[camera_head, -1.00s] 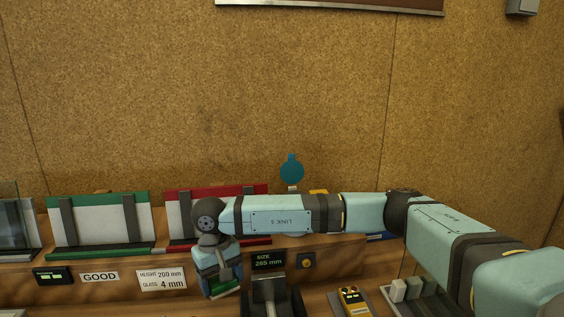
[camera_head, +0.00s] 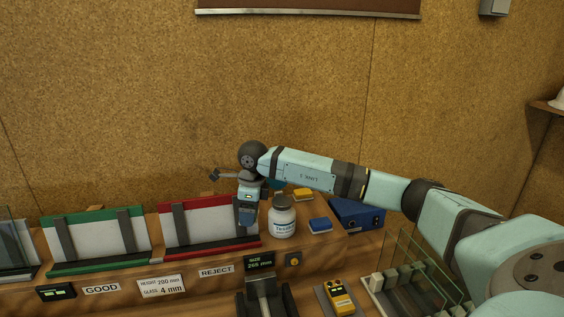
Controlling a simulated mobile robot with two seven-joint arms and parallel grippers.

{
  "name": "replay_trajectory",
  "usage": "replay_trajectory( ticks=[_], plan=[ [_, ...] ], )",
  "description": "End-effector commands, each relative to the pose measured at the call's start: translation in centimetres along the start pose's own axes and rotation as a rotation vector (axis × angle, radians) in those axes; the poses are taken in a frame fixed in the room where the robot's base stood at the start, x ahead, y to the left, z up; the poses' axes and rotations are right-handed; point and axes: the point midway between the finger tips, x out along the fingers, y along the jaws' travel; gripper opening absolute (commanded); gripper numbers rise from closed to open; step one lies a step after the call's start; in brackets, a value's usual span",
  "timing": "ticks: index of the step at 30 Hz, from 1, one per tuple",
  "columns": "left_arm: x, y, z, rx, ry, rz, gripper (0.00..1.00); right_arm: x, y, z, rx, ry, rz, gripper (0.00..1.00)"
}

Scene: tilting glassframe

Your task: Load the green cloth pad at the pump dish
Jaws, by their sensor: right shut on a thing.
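My right gripper (camera_head: 247,215) points down just left of the white bottle (camera_head: 282,222), in front of the red-topped rack. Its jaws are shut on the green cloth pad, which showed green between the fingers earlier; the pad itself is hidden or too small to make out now. The bottle stands upright, with a greyish dish-like top (camera_head: 282,201), which I take to be the pump dish. The gripper appears apart from the dish, though depth is hard to judge. My left gripper is not in view.
A yellow pad (camera_head: 303,194) and a blue pad (camera_head: 320,225) lie right of the bottle, near a blue box (camera_head: 358,216). The red rack (camera_head: 206,202) and green rack (camera_head: 92,215) stand left. Glass panes (camera_head: 420,262) stand upright under my right arm.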

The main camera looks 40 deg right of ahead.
Motion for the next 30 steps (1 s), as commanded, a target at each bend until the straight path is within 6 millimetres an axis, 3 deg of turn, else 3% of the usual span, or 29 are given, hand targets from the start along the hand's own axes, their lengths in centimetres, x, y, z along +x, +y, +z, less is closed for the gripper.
replay_trajectory(
  ticks=[1, 9, 15, 21, 30],
  plan=[
    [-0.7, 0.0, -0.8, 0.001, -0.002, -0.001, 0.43, -1.3, -0.8, -0.6, 0.111, 0.001, -0.013, 0.55],
    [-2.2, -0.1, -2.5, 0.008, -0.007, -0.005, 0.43, -5.3, -4.8, -4.2, 0.728, 0.001, -0.089, 0.55],
    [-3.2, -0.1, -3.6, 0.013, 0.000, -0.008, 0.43, -7.5, -7.0, -6.5, 1.089, 0.001, -0.133, 0.55],
    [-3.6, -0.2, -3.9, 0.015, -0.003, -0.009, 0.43, -8.3, -8.0, -7.7, 1.260, 0.002, -0.153, 0.55],
    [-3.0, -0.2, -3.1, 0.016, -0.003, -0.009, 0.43, -6.9, -8.1, -8.0, 1.281, 0.003, -0.156, 0.55]
  ],
)
